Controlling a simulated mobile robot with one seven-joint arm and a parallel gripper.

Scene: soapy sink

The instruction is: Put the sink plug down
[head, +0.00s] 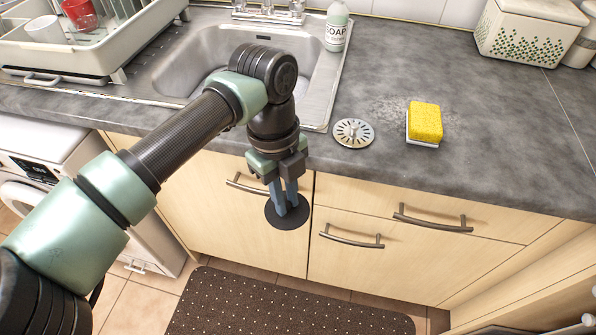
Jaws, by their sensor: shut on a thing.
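My gripper (287,195) points down with its blue fingers closed on a round black disc, which looks like the sink plug (273,216). The plug is held roughly flat, with its upper middle covered by the fingers. In the picture it appears in front of the cabinet doors, below the counter's front edge and clear of the counter (480,140). The steel sink (185,75) lies behind my arm, which hides much of its basin and any drain.
A metal strainer (353,132) and a yellow sponge (425,122) lie on the counter right of the sink. A soap bottle (337,27) stands at the back. A dish rack (75,60) is on the left.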

